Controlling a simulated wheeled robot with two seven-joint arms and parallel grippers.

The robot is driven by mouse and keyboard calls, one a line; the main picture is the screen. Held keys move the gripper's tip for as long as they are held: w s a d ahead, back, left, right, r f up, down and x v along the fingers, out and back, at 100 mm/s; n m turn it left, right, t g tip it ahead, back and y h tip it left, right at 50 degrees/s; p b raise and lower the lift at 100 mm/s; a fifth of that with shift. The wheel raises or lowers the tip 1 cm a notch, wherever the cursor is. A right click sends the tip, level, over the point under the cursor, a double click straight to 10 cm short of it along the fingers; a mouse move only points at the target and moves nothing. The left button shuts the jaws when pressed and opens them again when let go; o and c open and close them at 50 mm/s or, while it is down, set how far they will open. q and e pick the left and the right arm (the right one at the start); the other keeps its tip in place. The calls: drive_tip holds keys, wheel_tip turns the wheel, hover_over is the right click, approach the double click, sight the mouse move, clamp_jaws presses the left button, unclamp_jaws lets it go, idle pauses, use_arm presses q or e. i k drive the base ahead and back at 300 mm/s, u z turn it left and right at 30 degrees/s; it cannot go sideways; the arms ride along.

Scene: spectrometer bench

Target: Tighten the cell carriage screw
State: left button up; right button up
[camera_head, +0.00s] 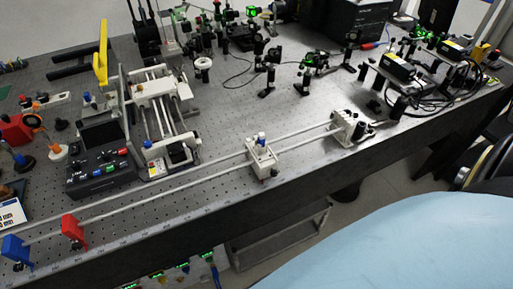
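A white carriage block (261,160) sits on two long pale rails (205,175) that run along the front of the bench. It has a small blue-and-white piece on top and a small dark knob (273,172) low on its front side. The picture does not show clearly whether this knob is the carriage screw or whether it is tight. A second white block (347,127) is at the right end of the rails. Neither of my grippers shows in the head view.
Red (73,230) and blue (14,251) holders stand at the rails' left end. A bench instrument (100,172) with a screen and coloured buttons stands behind the rails. Optics crowd the back. A light blue surface (420,245) fills the lower right.

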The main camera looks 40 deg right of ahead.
sight(274, 172)
drive_tip(key=z, duration=1.3)
